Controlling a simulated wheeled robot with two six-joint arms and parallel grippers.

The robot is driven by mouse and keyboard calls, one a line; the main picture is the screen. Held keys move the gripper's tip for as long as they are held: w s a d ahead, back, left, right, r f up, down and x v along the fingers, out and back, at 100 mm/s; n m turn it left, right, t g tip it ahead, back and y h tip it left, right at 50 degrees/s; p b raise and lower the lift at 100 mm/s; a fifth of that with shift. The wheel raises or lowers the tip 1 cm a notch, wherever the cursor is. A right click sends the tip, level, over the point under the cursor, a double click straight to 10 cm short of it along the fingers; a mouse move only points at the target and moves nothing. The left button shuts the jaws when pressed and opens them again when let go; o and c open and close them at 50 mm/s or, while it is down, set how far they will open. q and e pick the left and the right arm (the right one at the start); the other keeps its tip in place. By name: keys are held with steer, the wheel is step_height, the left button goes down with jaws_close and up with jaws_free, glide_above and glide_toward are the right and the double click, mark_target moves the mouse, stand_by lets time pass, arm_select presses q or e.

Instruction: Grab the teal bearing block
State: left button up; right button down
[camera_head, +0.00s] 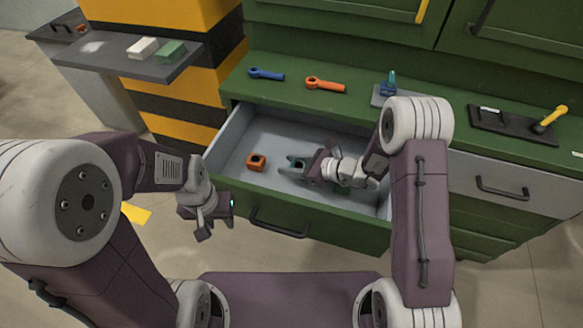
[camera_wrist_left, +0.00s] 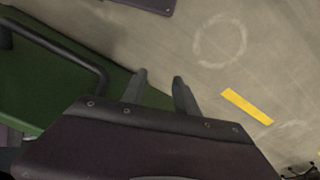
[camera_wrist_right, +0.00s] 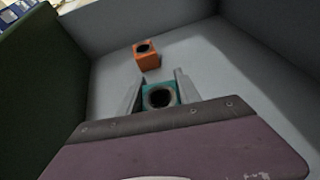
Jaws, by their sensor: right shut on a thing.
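The teal bearing block (camera_wrist_right: 159,96) sits between the two fingers of my right gripper (camera_wrist_right: 157,90) in the right wrist view, its dark round hole facing the camera. The right gripper is shut on it, low inside the open drawer. In the head view the right gripper (camera_head: 293,168) reaches into the drawer (camera_head: 285,130), and the block there is mostly hidden by the fingers. My left gripper (camera_wrist_left: 160,90) has its fingers apart with nothing between them. In the head view the left gripper (camera_head: 205,225) hangs in front of the drawer, at its left.
An orange block (camera_head: 256,162) with a hole lies in the drawer, also in the right wrist view (camera_wrist_right: 146,56). The countertop holds a blue wrench (camera_head: 266,74) and an orange wrench (camera_head: 325,86). A side shelf (camera_head: 125,62) bears a white block and a green block.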

steer(key=d+r+p, duration=0.3)
steer(key=d+r, duration=0.5)
steer(key=d, duration=0.3)
steer(key=shift+s+d+r, duration=0.2)
steer(key=shift+d+r, duration=0.05)
steer(key=shift+d, duration=0.1)
